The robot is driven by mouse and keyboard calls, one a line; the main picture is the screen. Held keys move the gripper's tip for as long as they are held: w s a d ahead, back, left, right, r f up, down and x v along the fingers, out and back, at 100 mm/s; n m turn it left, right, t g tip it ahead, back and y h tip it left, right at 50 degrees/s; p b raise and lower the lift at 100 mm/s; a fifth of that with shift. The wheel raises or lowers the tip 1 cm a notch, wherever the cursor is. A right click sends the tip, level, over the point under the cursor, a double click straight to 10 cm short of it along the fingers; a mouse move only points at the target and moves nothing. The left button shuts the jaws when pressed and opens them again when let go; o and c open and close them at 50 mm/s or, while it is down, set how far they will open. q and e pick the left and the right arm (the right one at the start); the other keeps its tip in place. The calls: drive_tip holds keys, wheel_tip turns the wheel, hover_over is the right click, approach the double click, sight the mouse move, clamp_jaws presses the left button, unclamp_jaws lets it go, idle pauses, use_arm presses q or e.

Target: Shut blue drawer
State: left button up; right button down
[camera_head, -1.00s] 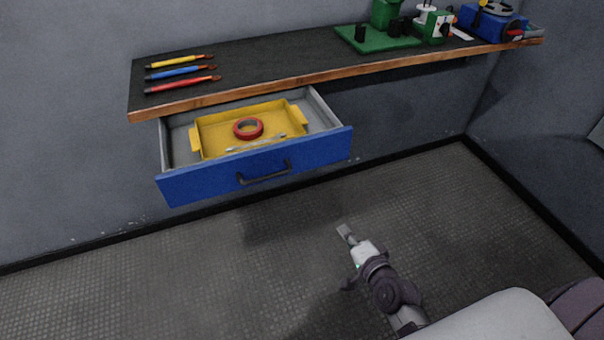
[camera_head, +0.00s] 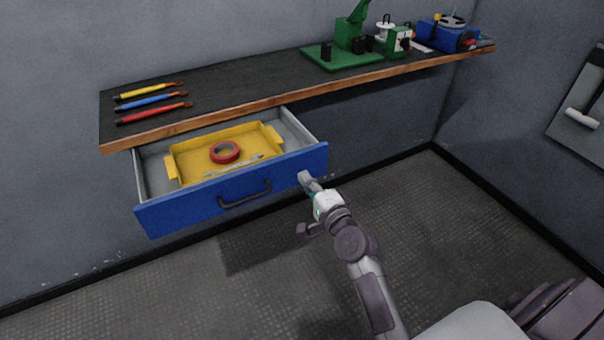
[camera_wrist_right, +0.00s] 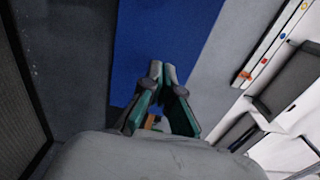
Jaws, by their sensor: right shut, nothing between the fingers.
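The blue drawer (camera_head: 190,202) hangs open under the workbench, its blue front standing out from the bench edge. Its dark handle (camera_head: 245,195) is in the middle of the front. A yellow tray (camera_head: 190,141) with a red tape roll (camera_head: 225,152) and a wrench lies inside. My right gripper (camera_head: 304,177) is shut and empty, by the right end of the drawer front. In the right wrist view the right gripper (camera_wrist_right: 163,72) points at the blue drawer front (camera_wrist_right: 160,35). I cannot tell whether it touches. My left gripper is not in view.
The workbench (camera_head: 230,85) carries several screwdriver-like tools (camera_head: 150,102) at left, and a green device (camera_head: 345,50) and blue box (camera_head: 447,35) at right. A wall panel (camera_head: 580,110) is at the right. The floor in front is clear.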

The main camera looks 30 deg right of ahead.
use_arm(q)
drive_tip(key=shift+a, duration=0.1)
use_arm(e)
drive_tip(key=shift+w, duration=1.1)
